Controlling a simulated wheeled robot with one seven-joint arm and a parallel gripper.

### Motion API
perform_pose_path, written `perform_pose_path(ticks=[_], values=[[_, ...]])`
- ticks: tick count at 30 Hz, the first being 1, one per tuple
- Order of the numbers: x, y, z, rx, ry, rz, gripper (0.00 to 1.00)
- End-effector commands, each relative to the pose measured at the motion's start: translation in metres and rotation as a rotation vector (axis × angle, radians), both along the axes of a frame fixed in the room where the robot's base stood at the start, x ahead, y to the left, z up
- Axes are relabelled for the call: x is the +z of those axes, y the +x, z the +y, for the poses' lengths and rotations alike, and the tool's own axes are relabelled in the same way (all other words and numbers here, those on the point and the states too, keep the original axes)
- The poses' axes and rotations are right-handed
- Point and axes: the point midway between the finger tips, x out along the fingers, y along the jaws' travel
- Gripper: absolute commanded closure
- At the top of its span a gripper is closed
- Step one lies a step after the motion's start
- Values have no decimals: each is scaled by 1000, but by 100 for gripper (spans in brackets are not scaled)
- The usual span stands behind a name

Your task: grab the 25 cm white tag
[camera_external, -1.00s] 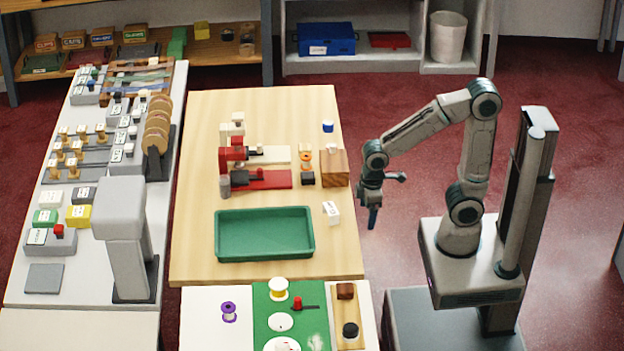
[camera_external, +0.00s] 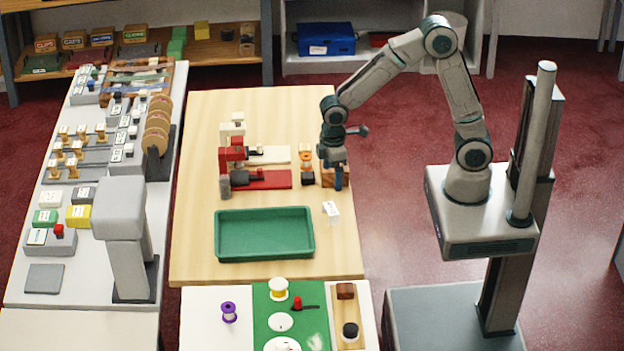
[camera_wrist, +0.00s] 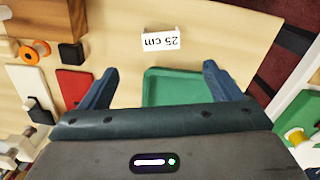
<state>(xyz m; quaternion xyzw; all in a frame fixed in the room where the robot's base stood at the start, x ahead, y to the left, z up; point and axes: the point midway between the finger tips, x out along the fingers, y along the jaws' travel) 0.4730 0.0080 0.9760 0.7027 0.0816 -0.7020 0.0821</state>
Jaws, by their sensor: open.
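The white tag (camera_external: 331,211) stands on the wooden table, right of the green tray and near the table's right edge. In the wrist view the white tag (camera_wrist: 161,40) reads "25 cm" upside down and lies ahead of the fingers, slightly right of centre. My gripper (camera_external: 338,186) hangs above the right side of the table, a little behind the tag in the external view. In the wrist view my gripper (camera_wrist: 158,80) has its two blue fingers wide apart with nothing between them. The tag is apart from the fingers.
The green tray (camera_external: 264,254) is left of the tag. A wooden block (camera_external: 326,180) is partly hidden behind my gripper. Red and white stapler-like tools (camera_external: 262,180), an orange spool (camera_external: 306,158) and a black block (camera_external: 308,179) stand nearby. Bare wood surrounds the tag.

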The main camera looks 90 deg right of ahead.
Motion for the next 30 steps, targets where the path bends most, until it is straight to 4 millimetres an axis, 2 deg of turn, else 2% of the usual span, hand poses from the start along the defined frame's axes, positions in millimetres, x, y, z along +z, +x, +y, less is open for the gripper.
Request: perform_pose_path(ticks=[2,12,22,30], values=[[-8,0,0,1,1,4,15],[-70,0,1,1,1,5,15],[-92,0,1,1,0,4,15],[-125,2,2,1,0,5,15]])
